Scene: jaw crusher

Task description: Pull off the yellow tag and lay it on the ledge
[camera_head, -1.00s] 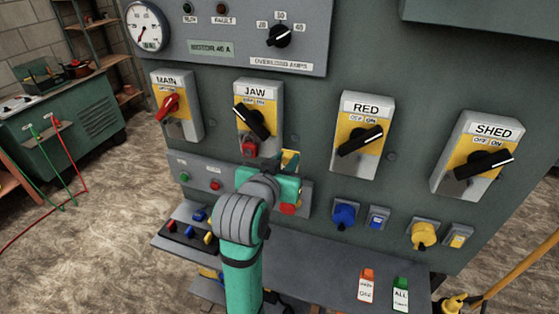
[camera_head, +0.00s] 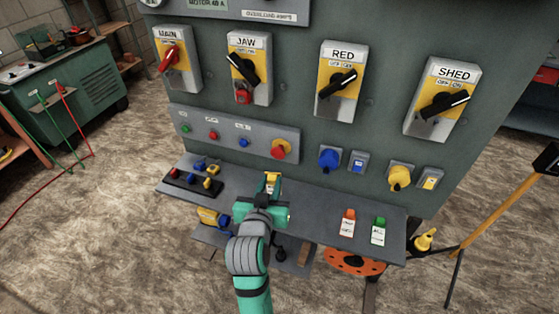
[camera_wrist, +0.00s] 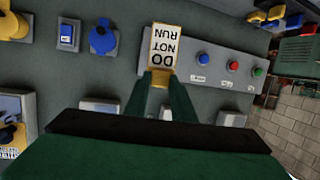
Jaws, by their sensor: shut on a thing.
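The yellow tag (camera_wrist: 165,48) reads "DO NOT RUN" and appears upside down in the wrist view. My gripper (camera_wrist: 160,80) is shut on one end of it, and the rest sticks out beyond the fingertips. In the head view the tag (camera_head: 273,178) shows just past my gripper (camera_head: 270,190), over the grey ledge (camera_head: 325,198). I cannot tell whether the tag touches the ledge. The JAW switch (camera_head: 248,72) above has a red padlock (camera_head: 243,96) and no tag on it.
On the ledge's left is a black tray (camera_head: 178,184) with padlocks. An orange tag (camera_head: 348,222) and a green tag (camera_head: 379,231) stand at its right. The ledge between is clear. A red stop button (camera_head: 280,149) and blue socket (camera_head: 329,160) stick out above.

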